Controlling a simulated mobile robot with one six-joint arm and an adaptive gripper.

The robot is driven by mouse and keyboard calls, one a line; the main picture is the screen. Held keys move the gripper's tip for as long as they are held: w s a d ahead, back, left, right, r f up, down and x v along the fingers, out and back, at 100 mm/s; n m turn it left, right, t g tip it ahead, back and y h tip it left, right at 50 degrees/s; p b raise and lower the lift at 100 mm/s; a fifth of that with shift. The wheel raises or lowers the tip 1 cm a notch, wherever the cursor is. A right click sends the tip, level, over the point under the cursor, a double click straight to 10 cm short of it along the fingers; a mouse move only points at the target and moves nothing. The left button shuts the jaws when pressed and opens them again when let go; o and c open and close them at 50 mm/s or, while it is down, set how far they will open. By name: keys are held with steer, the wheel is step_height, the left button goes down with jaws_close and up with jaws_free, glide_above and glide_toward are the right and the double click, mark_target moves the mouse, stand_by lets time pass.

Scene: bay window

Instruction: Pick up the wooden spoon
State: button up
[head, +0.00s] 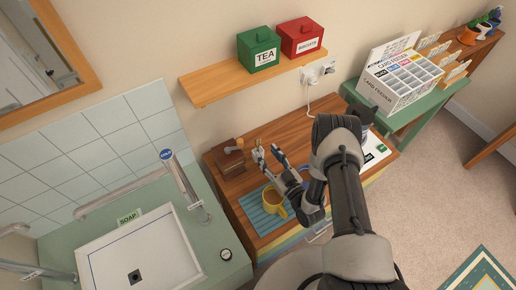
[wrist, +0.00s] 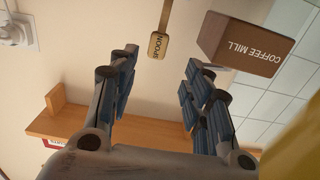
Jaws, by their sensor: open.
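My gripper (wrist: 162,60) is open and empty. In the head view my gripper (head: 268,156) reaches over the wooden counter, between the coffee mill and the yellow mug. I cannot make out the spoon clearly in the head view; its other end is cut off in the wrist view.
The brown coffee mill (head: 229,160) stands close left of my gripper; it also shows in the wrist view (wrist: 245,44). A yellow mug (head: 273,199) stands on a blue mat (head: 255,214). A wall shelf (head: 215,83) holds green and red tins. The sink (head: 145,255) is left.

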mark_target(259, 141)
steer(key=b+x, duration=0.1)
steer(key=x, duration=0.7)
steer(key=shift+w, duration=0.25)
steer(key=shift+c, duration=0.4)
steer(key=c, duration=0.8)
